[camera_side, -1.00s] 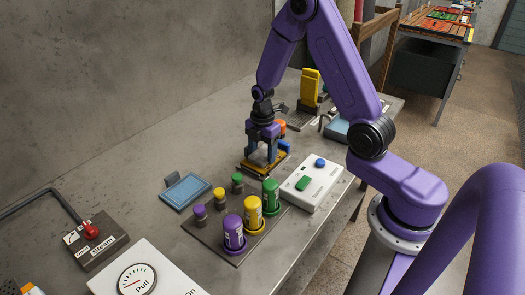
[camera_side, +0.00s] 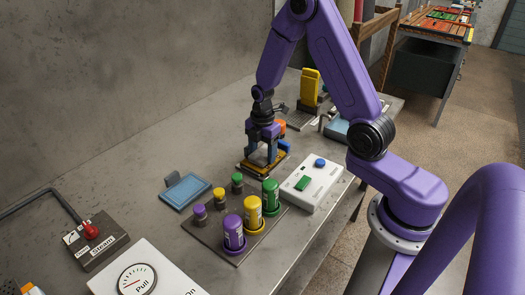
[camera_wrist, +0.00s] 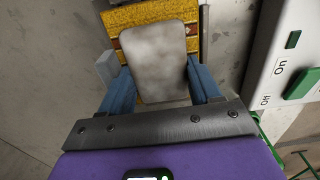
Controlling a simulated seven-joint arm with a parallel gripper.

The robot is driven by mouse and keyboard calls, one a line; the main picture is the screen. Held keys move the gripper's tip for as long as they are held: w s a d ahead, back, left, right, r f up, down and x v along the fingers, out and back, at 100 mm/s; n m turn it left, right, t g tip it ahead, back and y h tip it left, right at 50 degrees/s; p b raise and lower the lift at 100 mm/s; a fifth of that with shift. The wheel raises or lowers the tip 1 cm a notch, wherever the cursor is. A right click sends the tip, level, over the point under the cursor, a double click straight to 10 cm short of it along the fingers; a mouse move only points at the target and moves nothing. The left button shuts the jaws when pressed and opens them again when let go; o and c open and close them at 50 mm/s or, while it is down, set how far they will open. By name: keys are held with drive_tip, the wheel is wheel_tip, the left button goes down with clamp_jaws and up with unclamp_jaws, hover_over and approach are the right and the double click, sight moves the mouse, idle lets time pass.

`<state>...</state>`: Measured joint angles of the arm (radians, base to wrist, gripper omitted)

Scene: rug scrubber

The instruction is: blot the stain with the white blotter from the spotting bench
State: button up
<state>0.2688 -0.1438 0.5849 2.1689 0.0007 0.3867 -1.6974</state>
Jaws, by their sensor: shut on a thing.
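The white blotter (camera_wrist: 155,55), a pale pad with greyish smudges and rounded corners, sits between the blue fingers of my gripper (camera_wrist: 158,80) in the wrist view. My gripper is shut on it. The blotter is over a yellow rug piece (camera_wrist: 120,17) with a darker band, and covers its middle. I cannot tell whether it presses on the rug. No stain shows; that part of the rug is hidden. In the side view my gripper (camera_side: 262,158) is low over the yellow rug piece (camera_side: 268,170), and the blotter is hard to make out there.
A white box (camera_side: 311,185) with green and blue buttons stands close to the right of the rug. In front are a dark tray of several coloured bottles (camera_side: 234,234) and a blue pad (camera_side: 187,192). A yellow upright device (camera_side: 310,87) stands behind. The bench is bare towards the wall.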

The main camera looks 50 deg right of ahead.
drive_tip(key=shift+s, duration=0.2)
drive_tip(key=shift+w+r, duration=0.2)
drive_tip(key=shift+r, duration=3.35)
drive_tip(key=shift+d, duration=0.1)
